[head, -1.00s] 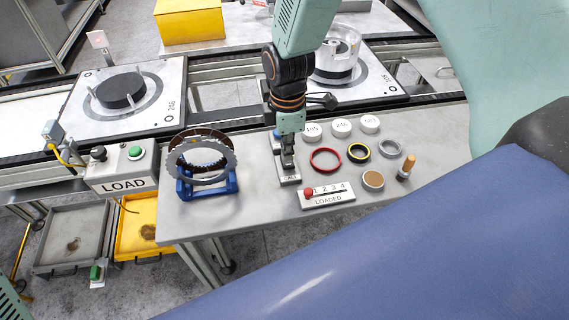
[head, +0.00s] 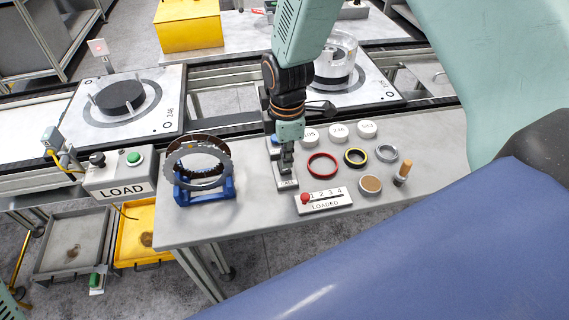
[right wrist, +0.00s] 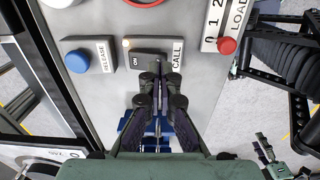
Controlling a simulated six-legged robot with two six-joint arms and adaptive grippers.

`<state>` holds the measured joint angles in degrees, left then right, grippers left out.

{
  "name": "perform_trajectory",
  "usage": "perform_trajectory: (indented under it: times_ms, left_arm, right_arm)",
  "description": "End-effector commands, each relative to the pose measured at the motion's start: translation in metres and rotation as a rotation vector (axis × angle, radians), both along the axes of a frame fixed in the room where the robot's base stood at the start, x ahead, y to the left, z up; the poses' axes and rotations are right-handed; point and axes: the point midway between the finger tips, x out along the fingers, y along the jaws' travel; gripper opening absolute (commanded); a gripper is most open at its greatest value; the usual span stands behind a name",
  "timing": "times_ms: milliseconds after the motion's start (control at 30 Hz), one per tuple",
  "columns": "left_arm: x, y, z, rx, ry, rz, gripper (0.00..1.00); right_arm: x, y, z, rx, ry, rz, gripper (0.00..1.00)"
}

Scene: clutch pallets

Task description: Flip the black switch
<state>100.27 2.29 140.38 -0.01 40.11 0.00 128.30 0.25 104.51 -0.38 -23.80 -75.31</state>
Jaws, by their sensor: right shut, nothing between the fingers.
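The black switch (right wrist: 148,61), marked ON, sits on a small grey CALL box (right wrist: 178,53) in the right wrist view. In the head view that box (head: 287,184) stands on the grey table, with my right gripper over it hiding most of its top. My right gripper (right wrist: 157,66) is shut and empty, pointing down. Its fingertips are at the switch's edge and overlap it in the right wrist view; I cannot tell whether they touch. My left gripper is not in view.
A RELEASE box with a blue button (right wrist: 77,62) stands close beside the CALL box. A LOADED counter (head: 324,201) with a red knob, a red ring (head: 322,165) and a blue stand (head: 205,190) holding toothed discs are nearby. The LOAD box (head: 121,181) is left.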

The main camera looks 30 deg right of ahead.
Motion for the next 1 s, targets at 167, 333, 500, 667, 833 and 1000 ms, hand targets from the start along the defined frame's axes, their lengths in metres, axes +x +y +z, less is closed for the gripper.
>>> perform_trajectory:
  times_ms: [167, 333, 500, 667, 833, 1000]
  left_arm:
    - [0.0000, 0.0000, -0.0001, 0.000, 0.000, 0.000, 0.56]
    - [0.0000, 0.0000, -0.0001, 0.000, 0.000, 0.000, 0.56]
    - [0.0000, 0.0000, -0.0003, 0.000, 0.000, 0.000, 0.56]
    - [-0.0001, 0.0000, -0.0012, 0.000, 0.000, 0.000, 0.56]
    - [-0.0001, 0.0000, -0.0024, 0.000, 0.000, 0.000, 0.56]
    - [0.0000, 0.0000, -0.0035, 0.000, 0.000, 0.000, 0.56]
  right_arm:
    - [0.0001, 0.0000, 0.0000, 0.000, 0.000, 0.000, 0.00]
    - [0.0001, 0.0000, 0.0000, 0.000, 0.000, 0.000, 0.00]
    - [0.0000, 0.0000, -0.0004, 0.000, 0.000, 0.000, 0.00]
    - [0.0000, 0.0000, -0.0021, 0.000, 0.000, 0.000, 0.00]
    - [0.0001, 0.0000, -0.0044, 0.000, 0.000, 0.000, 0.00]
    - [0.0001, 0.0000, -0.0066, 0.000, 0.000, 0.000, 0.00]
